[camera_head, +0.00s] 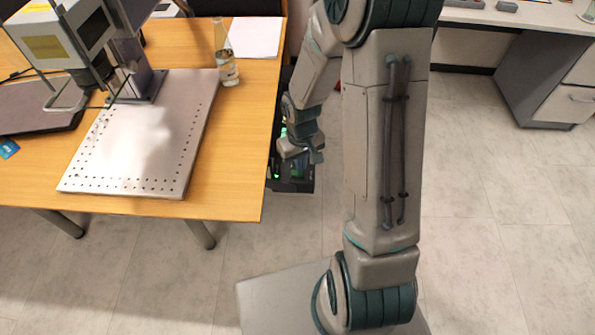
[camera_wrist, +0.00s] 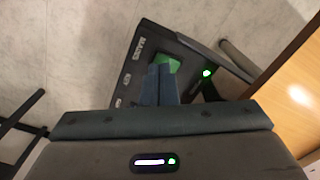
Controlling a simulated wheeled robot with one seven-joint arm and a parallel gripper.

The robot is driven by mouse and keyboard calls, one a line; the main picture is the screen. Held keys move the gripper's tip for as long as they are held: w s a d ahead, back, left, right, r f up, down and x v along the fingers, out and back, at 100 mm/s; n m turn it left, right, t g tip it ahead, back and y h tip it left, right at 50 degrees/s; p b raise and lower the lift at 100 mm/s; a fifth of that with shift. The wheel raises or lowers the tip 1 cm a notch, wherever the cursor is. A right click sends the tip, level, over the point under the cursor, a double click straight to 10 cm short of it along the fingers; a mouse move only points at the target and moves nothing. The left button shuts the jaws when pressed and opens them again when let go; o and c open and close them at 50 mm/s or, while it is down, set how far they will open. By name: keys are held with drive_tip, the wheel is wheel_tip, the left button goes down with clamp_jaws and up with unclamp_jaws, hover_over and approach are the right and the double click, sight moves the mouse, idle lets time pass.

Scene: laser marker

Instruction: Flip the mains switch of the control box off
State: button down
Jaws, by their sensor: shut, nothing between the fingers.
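The control box (camera_head: 297,187) is a dark case beside and below the table's right edge, partly hidden by the tabletop and my arm. In the wrist view its dark panel (camera_wrist: 143,62) carries white lettering and several small pale marks. A green switch (camera_wrist: 174,62) sits at the tips of my fingers, which partly cover it. A small green light (camera_wrist: 207,72) glows to its right. My gripper (camera_wrist: 163,68) is shut and empty, its two fingers together over the panel. I cannot tell whether the tips touch the switch. In the head view my gripper (camera_head: 316,157) is just above the box.
The wooden table (camera_head: 235,190) is left of my arm and bears the laser marker (camera_head: 65,35), its perforated metal plate (camera_head: 150,140) and a glass (camera_head: 228,70). The table edge is close to my gripper. Tiled floor is open at the right, before a grey cabinet (camera_head: 530,85).

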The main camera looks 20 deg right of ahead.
drive_tip(key=shift+f+b, duration=0.85)
drive_tip(key=shift+f, duration=0.15)
idle(0.5)
drive_tip(key=shift+r, duration=0.1)
drive_tip(key=shift+r+p, duration=2.9)
drive_tip(key=shift+r, duration=0.65)
drive_tip(key=s+r+m+t+p, duration=0.1)
drive_tip(key=s+r, duration=0.6)
drive_tip(key=r, duration=0.4)
drive_tip(key=s+r+m+t+p, duration=0.1)
drive_tip(key=s+r, duration=0.5)
drive_tip(key=r, duration=0.6)
drive_tip(key=shift+s+r+m+t+p, duration=0.25)
drive_tip(key=shift+s+m+t+p, duration=0.05)
drive_tip(key=shift+s+t+p, duration=0.1)
